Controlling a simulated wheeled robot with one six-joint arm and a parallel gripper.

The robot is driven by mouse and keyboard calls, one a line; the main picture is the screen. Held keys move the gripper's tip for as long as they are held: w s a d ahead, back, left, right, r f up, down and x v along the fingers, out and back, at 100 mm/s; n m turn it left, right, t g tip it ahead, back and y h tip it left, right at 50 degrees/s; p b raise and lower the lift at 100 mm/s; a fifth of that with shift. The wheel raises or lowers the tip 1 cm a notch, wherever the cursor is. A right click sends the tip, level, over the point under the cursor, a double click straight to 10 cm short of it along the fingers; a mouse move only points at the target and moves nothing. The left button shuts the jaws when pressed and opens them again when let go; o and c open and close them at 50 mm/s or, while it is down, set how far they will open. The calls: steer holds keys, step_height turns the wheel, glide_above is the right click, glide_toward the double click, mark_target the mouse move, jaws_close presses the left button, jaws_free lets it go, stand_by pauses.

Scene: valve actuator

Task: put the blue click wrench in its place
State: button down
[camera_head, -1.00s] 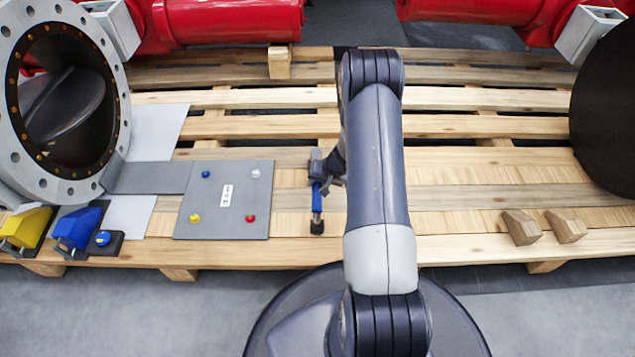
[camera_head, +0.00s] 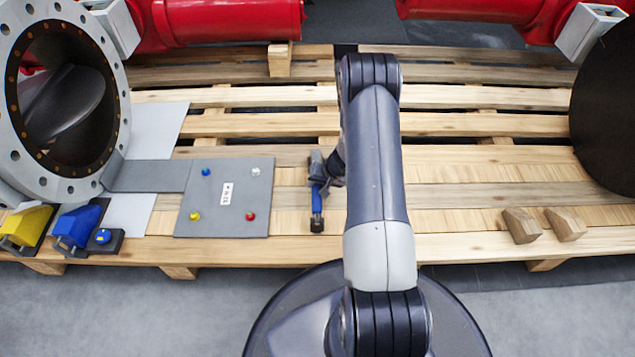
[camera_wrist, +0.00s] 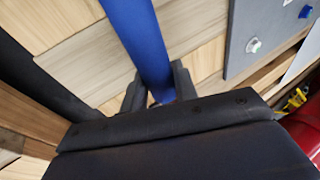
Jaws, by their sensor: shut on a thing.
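The blue click wrench (camera_head: 317,202) is between the fingers of my gripper (camera_head: 324,169), to the right of the grey board. Its black end points toward the front edge of the pallet. In the wrist view, the blue shaft (camera_wrist: 138,38) runs between the two dark fingers of my gripper (camera_wrist: 160,92), which is shut on it. I cannot tell whether the wrench touches the wood beneath. My arm hides part of the area to the right of the gripper.
The grey board (camera_head: 225,224) bears blue, white, yellow and red knobs. A yellow block (camera_head: 25,226) and a blue block (camera_head: 77,226) stand at the front left, by a large flange (camera_head: 112,120). Two wooden wedges (camera_head: 522,225) lie at the right. Bare slats surround the wrench.

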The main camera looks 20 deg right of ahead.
steer(key=shift+f, duration=0.15)
steer(key=c, duration=1)
jaws_free()
steer(key=shift+f, duration=0.1)
steer(key=shift+c, duration=0.2)
steer(key=p+v, duration=0.4)
steer(key=v, duration=0.7)
steer(key=shift+f, duration=0.1)
steer(key=b+x, duration=0.4)
steer(key=x, duration=0.7)
steer(key=shift+r, duration=0.65)
